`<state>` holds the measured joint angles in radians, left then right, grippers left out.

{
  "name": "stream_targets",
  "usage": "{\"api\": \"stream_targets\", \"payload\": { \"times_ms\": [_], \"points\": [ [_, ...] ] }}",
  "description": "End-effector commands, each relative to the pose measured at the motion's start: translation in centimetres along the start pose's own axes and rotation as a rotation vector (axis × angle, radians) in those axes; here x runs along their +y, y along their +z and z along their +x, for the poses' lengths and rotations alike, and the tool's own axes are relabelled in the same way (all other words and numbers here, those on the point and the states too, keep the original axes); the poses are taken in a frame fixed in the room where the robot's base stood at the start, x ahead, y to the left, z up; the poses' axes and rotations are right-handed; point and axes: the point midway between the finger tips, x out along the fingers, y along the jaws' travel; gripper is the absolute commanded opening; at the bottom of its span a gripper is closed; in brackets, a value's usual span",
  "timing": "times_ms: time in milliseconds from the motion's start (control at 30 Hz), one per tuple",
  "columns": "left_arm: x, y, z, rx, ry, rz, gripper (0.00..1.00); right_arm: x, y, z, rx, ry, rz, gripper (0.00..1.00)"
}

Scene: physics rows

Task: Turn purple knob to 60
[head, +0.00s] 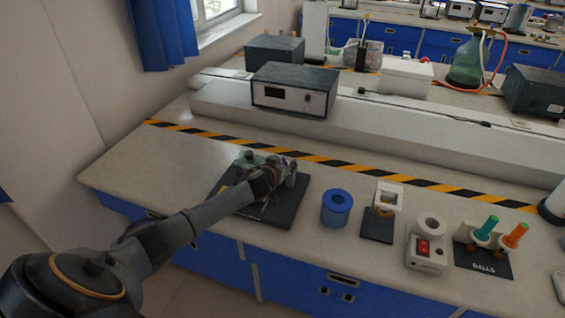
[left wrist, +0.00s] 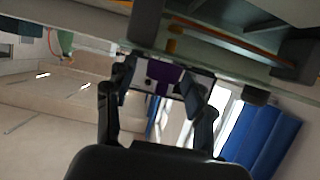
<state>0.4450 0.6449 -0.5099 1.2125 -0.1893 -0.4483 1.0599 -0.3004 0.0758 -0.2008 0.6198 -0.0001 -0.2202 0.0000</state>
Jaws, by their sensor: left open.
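The purple knob (left wrist: 165,78) shows in the left wrist view between the two fingers of my left gripper (left wrist: 165,90). The fingers are apart, one on each side of it; contact cannot be made out. In the head view my left gripper (head: 272,178) reaches over a dark base plate (head: 285,215) carrying greenish-grey parts (head: 250,158). Only a small purple patch shows there, and my gripper hides most of the mechanism. The knob's setting cannot be read. My right gripper is not in view.
Right of the plate stand a blue cylinder (head: 336,207), a small black-based stand (head: 378,226), a white device with a red switch (head: 426,250) and a "BALLS" holder (head: 484,268). A boxed instrument (head: 293,90) sits on the raised ledge behind. The bench's left end is clear.

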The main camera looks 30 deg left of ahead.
Motion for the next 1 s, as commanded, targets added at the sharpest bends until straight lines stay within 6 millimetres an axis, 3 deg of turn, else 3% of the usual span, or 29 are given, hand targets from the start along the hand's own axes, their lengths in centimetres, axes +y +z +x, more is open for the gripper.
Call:
{"api": "stream_targets", "payload": {
  "times_ms": [33,300,633,1000],
  "points": [
    [0.0,0.0,0.0,0.0,0.0,0.0,0.52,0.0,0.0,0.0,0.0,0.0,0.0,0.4],
    [0.0,0.0,0.0,0.0,0.0,0.0,0.0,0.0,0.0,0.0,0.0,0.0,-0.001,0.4],
    [-0.2,-0.1,-0.1,-0.001,0.041,0.019,0.0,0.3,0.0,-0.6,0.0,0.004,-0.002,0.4],
    [-0.4,-0.4,-0.1,0.001,0.224,0.101,0.0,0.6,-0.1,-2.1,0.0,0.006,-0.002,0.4]
  ]
}}
